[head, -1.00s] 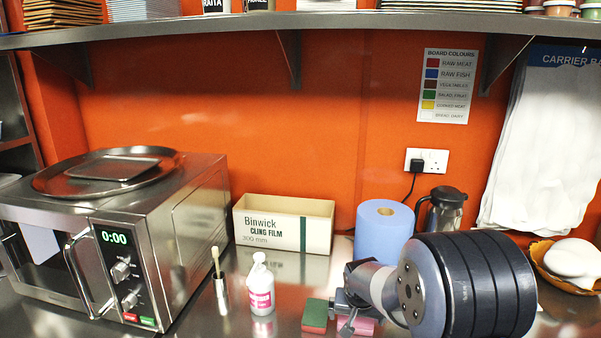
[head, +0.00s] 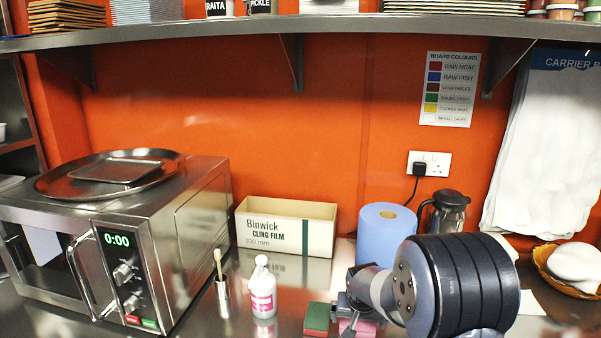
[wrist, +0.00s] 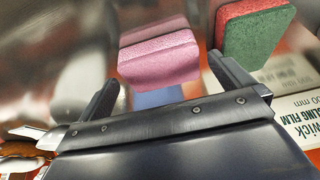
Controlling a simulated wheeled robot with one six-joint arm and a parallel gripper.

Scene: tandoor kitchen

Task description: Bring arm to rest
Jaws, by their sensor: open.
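My arm reaches over the steel counter at the lower right of the head view, and its thick dark wrist hides part of the counter. My gripper (wrist: 172,92) shows in the wrist view with its two dark fingers spread apart and nothing held between them. In the head view the gripper is mostly hidden behind my wrist. A pink sponge (wrist: 158,55) lies on the counter ahead of the fingers. A green and red sponge (wrist: 255,38) is beside it, beyond the finger on the right; it also shows in the head view (head: 316,319).
A white bottle (head: 262,290), a cling film box (head: 285,226), a blue paper roll (head: 383,232) and a steel jug (head: 447,212) stand near my arm. A microwave (head: 185,235) fills the left. A shelf (head: 390,24) overhangs the counter. A basket (head: 548,270) is at right.

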